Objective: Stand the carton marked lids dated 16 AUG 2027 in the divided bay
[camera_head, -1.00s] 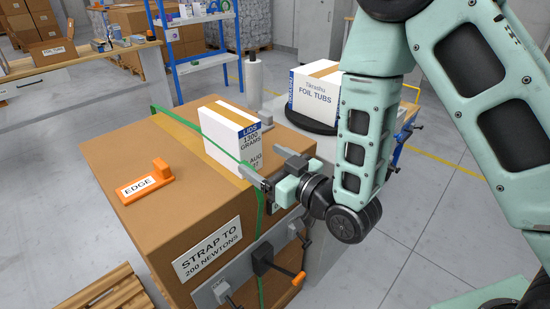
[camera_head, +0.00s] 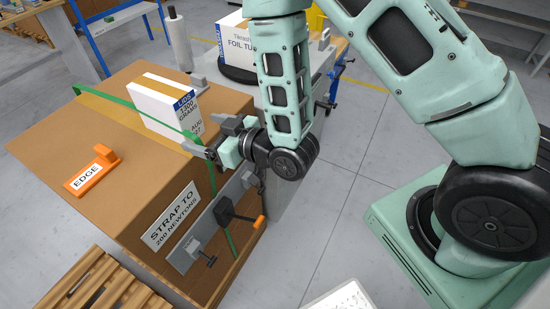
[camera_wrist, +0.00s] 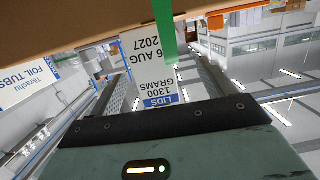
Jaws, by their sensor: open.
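The carton marked lids (camera_head: 165,105) is a white box with a tan tape band and a blue label. It stands upright on a big brown strapped box (camera_head: 60,135). In the wrist view the carton (camera_wrist: 150,65) appears upside down, reading LIDS, 1300 GRAMS, "6 AUG 2027"; the date's first digit is cut off. My gripper (camera_head: 210,138) is open and empty, close to the carton's printed end. In the wrist view the carton shows between the fingers; I cannot tell whether they touch it. A green strap passes near the carton's front. I cannot make out the divided bay.
A white Foil Tubs carton (camera_head: 233,38) stands on a black round stand behind. An orange EDGE piece (camera_head: 92,170) lies on the big box. A tensioner with an orange handle (camera_head: 258,222) projects from its front. A wooden pallet (camera_head: 100,285) is at lower left; grey floor is clear below centre.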

